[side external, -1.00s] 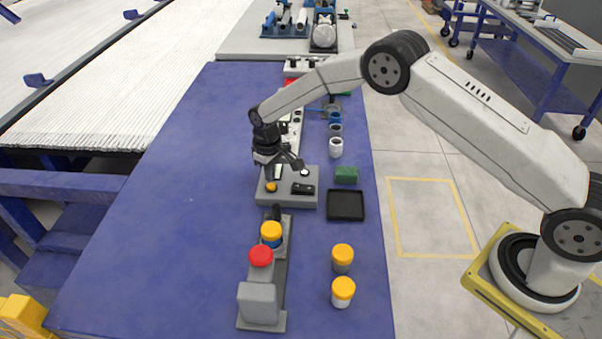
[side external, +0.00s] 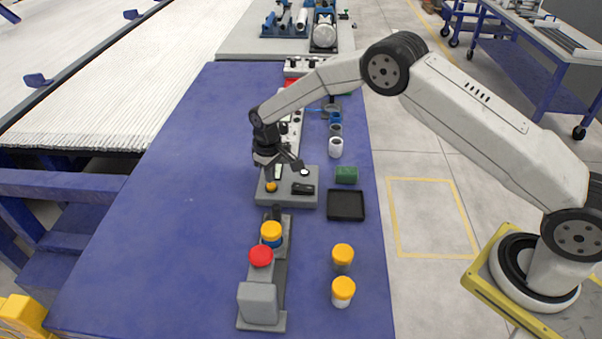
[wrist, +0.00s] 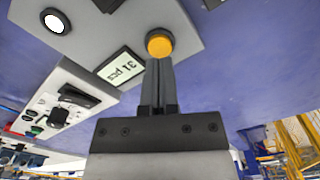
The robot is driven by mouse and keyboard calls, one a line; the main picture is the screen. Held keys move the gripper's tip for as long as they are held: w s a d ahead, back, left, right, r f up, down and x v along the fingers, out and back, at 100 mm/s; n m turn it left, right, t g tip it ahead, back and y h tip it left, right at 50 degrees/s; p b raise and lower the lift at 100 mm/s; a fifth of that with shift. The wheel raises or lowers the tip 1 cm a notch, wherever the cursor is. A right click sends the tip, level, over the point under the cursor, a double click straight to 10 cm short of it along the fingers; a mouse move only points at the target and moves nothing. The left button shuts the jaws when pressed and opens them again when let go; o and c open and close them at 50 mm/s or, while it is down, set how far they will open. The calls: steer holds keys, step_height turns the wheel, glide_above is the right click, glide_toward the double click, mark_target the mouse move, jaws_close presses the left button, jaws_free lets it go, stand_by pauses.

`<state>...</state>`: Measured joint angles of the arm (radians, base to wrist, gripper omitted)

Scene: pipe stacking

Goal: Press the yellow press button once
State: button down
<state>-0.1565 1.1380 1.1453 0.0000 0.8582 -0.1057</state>
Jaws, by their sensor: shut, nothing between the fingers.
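The yellow press button (side external: 271,187) is on the left part of a grey control panel (side external: 300,201) on the blue table. In the wrist view the button (wrist: 159,43) shows as a round yellow cap just beyond my fingertips. My gripper (side external: 269,177) points down over the panel, its fingers shut and empty, right above the button. In the wrist view the shut fingertips (wrist: 160,62) meet the button's edge in the picture. I cannot tell whether they touch it.
A small display (wrist: 122,67) reading "31 pcs" and a white round button (wrist: 54,21) share the panel. A black tray (side external: 346,205) and a green block (side external: 346,175) stand to the right. A red-topped fixture (side external: 261,256) stands in front. The table's left side is clear.

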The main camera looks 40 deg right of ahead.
mark_target(271, 185)
steer(key=shift+f, duration=1.25)
stand_by(1.1)
steer(key=shift+r, duration=3.55)
steer(key=shift+r, duration=0.1)
steer(key=s+d+r+m+t, duration=0.1)
steer(key=s+d+r, duration=0.25)
steer(key=s, duration=0.35)
steer(key=s+d+r+m+t, duration=0.1)
steer(key=s+d+r, duration=0.2)
steer(key=s+r, duration=0.25)
steer(key=s+d+m, duration=0.1)
steer(key=s+d, duration=0.1)
steer(key=s, duration=1.4)
steer(key=shift+s+d+r+t, duration=0.25)
steer(key=shift+r+t, duration=0.05)
steer(key=shift+r, duration=0.1)
